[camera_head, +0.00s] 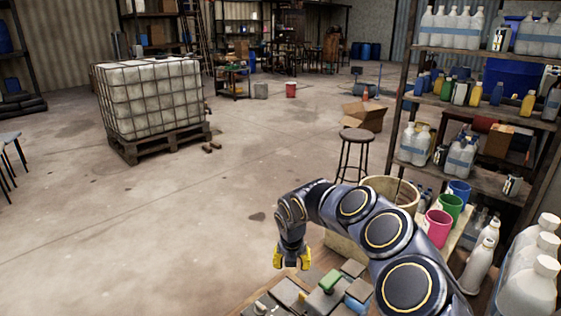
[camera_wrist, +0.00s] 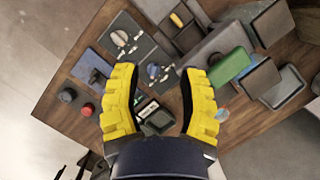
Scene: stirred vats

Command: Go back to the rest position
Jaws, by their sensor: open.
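My gripper (camera_head: 291,259) has yellow fingers and hangs pointing down at the end of my bent arm, above the left part of the workbench. In the wrist view my gripper (camera_wrist: 160,98) is open, with its two curved fingers apart and nothing held between them. The wooden workbench (camera_wrist: 70,98) lies below it, with a small dark device with a screen (camera_wrist: 155,115) seen between the fingers.
On the bench are a green block (camera_wrist: 230,65), a red knob (camera_wrist: 87,109) and several grey boxes. A bottle shelf (camera_head: 480,110) is at right. Open floor lies left.

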